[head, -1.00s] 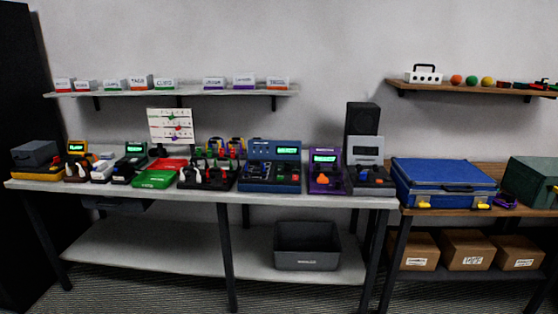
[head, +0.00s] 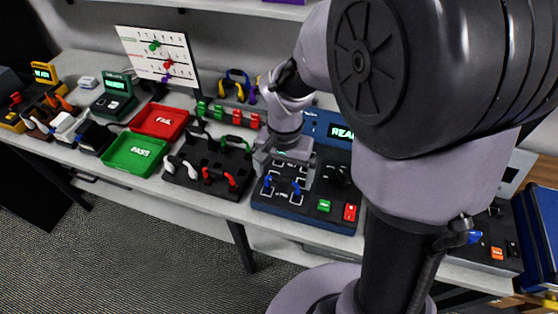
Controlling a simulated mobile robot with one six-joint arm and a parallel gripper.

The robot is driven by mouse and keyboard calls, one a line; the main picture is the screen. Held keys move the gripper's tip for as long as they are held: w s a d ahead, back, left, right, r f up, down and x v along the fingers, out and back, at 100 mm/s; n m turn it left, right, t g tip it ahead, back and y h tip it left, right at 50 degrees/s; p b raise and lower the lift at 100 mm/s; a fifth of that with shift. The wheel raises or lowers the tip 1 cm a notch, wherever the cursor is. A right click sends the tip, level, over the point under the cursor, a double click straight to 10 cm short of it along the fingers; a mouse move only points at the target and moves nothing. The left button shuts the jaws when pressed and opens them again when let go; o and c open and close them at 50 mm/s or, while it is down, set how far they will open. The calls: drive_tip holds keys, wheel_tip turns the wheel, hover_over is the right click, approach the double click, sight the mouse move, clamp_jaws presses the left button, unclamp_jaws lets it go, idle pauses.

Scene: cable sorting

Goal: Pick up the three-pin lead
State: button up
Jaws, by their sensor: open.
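Several leads are in the head view, but I cannot tell which one has three pins. A black rack (head: 207,181) holds a white lead (head: 181,166), a red lead (head: 219,177) and a green-and-black lead (head: 238,142). A blue lead (head: 282,184) and a black lead (head: 336,174) are on the blue tester (head: 300,212). My gripper (head: 284,164) is open and points down over the back left of the tester, just behind the blue lead and right of the rack. Nothing shows in its jaws, though the fingertips are partly unclear.
A green PASS tray (head: 134,154) and a red FAIL tray (head: 159,121) lie left of the rack. Yellow and purple leads (head: 237,85) stand behind it. A chart board (head: 158,55) stands at the back. My arm hides much of the right side.

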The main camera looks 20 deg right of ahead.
sight(282, 194)
drive_tip(key=shift+w+f, duration=0.25)
drive_tip(key=shift+f, duration=0.15)
drive_tip(key=shift+s+f+b, duration=0.15)
drive_tip(key=shift+f+b, duration=0.15)
drive_tip(key=shift+f, duration=0.05)
drive_tip(key=f+b, duration=0.1)
drive_tip(key=f, duration=0.1)
drive_tip(key=f+b, duration=0.1)
drive_tip(key=f, duration=0.1)
drive_tip(key=shift+s+a+f, duration=0.2)
drive_tip(key=shift+r, duration=0.15)
